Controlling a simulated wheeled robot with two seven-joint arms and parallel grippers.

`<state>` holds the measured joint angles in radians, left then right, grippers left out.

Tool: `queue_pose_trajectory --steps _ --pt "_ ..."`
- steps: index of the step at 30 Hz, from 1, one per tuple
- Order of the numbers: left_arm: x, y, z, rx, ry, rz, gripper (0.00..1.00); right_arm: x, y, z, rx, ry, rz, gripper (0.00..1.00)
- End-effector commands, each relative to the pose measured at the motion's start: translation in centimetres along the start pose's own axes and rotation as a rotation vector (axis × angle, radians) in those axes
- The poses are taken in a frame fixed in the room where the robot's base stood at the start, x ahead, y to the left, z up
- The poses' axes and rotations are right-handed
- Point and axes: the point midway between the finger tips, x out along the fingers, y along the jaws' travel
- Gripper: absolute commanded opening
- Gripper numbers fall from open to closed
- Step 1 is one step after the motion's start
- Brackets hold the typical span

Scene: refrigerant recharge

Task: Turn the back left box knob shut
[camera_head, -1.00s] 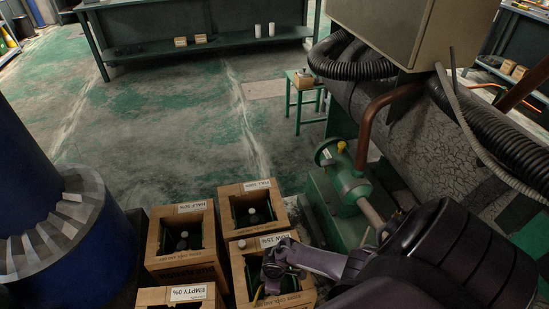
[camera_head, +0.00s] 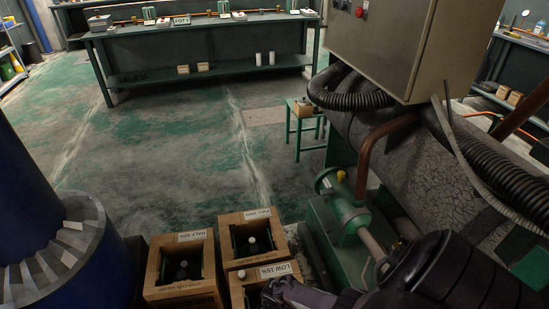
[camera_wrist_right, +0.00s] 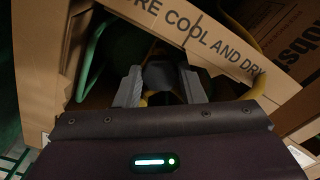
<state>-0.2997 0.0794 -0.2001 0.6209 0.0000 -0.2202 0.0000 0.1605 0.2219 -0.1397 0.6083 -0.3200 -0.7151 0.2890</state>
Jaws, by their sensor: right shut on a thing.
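My right gripper (camera_head: 284,294) is over the LOW 15% box (camera_head: 237,289), in front and to the right, apart from the back left box. In the right wrist view my right gripper (camera_wrist_right: 160,88) reaches into an open carton. It is shut on a dark fitting (camera_wrist_right: 165,78) with yellow hose (camera_wrist_right: 259,85) beside it; the fingers partly hide what is held. My left gripper is not in view.
Another open box (camera_head: 227,240) with a bottle stands at the back right of the group. A green pump (camera_head: 345,218) and large pipework are on the right. A blue column (camera_head: 75,285) stands on the left.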

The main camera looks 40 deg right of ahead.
Motion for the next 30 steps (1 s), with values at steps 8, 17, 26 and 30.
queue_pose_trajectory --steps 8,17,26,30 --pt "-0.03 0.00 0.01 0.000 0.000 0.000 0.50 -0.02 0.01 -0.07 0.016 0.001 0.000 0.13" --pt "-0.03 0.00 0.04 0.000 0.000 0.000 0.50 -0.03 0.01 -0.07 0.015 0.001 0.000 0.47" --pt "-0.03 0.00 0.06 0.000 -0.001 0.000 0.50 -0.02 0.00 -0.04 0.013 0.001 0.000 0.57" --pt "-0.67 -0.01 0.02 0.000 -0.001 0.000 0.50 -0.87 0.02 -0.03 0.012 0.001 0.000 0.57"
